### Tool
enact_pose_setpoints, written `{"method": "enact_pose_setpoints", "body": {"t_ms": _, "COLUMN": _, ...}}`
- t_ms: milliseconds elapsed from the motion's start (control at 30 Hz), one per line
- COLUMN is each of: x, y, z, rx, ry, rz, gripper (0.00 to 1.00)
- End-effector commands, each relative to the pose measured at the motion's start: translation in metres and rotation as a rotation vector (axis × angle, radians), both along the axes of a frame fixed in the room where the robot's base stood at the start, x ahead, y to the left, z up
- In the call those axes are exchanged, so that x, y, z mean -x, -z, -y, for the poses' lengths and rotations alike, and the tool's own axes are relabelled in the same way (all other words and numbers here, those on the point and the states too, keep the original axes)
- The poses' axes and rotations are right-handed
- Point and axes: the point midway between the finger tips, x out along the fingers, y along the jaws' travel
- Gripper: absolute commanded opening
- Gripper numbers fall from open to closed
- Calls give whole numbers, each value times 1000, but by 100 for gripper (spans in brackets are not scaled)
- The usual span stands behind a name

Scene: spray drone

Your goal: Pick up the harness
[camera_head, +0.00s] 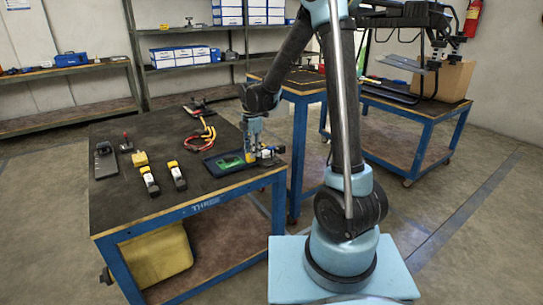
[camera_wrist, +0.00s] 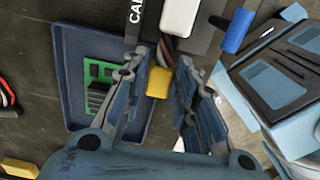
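A looped bundle of red and yellow cable (camera_head: 204,137), which looks like the harness, lies on the black-topped workbench (camera_head: 115,203) behind and left of my gripper. Red strands at the left edge of the wrist view (camera_wrist: 6,95) may be part of it. My gripper (camera_wrist: 163,62) points down over the bench's right end, beside a dark tray (camera_wrist: 66,62) with a green circuit board (camera_head: 229,164). Its fingers are apart, with a small yellow block (camera_wrist: 158,82) and some thin wires between them. I see gaps beside the block. Whether the block belongs to the harness I cannot tell.
Two yellow-and-black parts (camera_head: 149,181) (camera_head: 177,176), a yellow block (camera_head: 140,158) and a black tool (camera_head: 105,160) lie on the bench's left. A white part (camera_wrist: 180,17) and a blue-capped part (camera_wrist: 237,30) are near my fingertips. A drone (camera_head: 410,18) stands at the back right.

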Motion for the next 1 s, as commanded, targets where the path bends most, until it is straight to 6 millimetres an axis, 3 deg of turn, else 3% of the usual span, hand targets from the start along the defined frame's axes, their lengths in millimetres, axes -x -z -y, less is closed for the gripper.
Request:
{"method": "enact_pose_setpoints", "body": {"t_ms": 200, "x": 0, "y": 22, "z": -1, "rx": 0, "ry": -1, "rz": 0, "gripper": 27}}
{"method": "enact_pose_setpoints", "body": {"t_ms": 500, "x": 1, "y": 25, "z": -1, "rx": 0, "ry": -2, "rz": 0, "gripper": 27}}
{"method": "enact_pose_setpoints", "body": {"t_ms": 633, "x": 1, "y": 25, "z": -1, "rx": 0, "ry": -2, "rz": 0, "gripper": 0}}
{"method": "enact_pose_setpoints", "body": {"t_ms": 1000, "x": 1, "y": 21, "z": -1, "rx": 0, "ry": -2, "rz": 0, "gripper": 0}}
